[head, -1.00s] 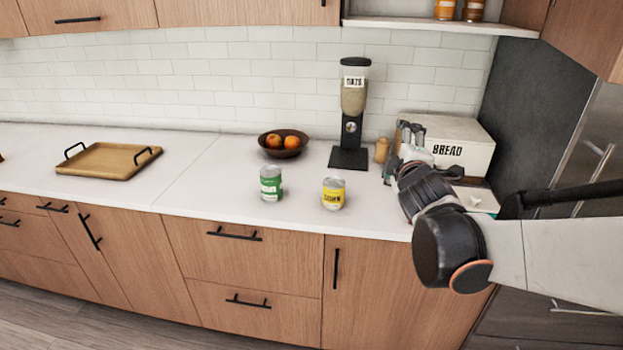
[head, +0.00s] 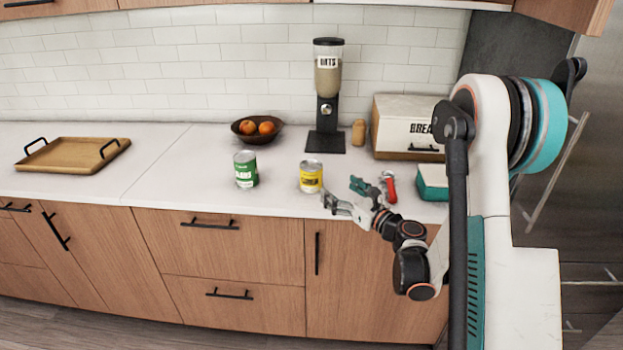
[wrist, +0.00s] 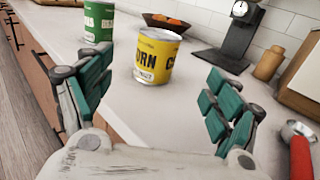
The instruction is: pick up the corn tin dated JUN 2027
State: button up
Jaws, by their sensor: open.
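A yellow corn tin (head: 311,177) stands upright on the white counter near its front edge. In the wrist view the corn tin (wrist: 159,57) shows "CORN" lettering and a small white date label too small to read. It stands ahead of my gripper, between the lines of the two fingers but beyond their tips. My gripper (head: 347,195) is open and empty, to the right of the tin at the counter's front edge. In the wrist view my gripper (wrist: 163,95) shows its teal finger pads spread wide.
A green tin (head: 245,169) stands left of the corn tin. Behind are a fruit bowl (head: 257,130) and an oats dispenser (head: 327,100). A red-handled tool (head: 389,186), a teal-sided box (head: 432,184) and a bread box (head: 405,128) are at right. A wooden tray (head: 72,153) lies far left.

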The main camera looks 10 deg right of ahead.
aim_at(318, 178)
jog(key=shift+w+a+f, duration=0.15)
jog(key=shift+w, duration=0.1)
jog(key=x, duration=0.7)
jog(key=shift+f, duration=0.15)
jog(key=b+x, duration=0.1)
jog(key=x, duration=0.4)
jog(key=shift+a+f, duration=0.1)
jog(key=shift+f, duration=0.05)
jog(key=shift+w+a+b, duration=0.15)
jog(key=shift+w+b, duration=0.2)
jog(key=shift+w, duration=0.2)
jog(key=c, duration=1.4)
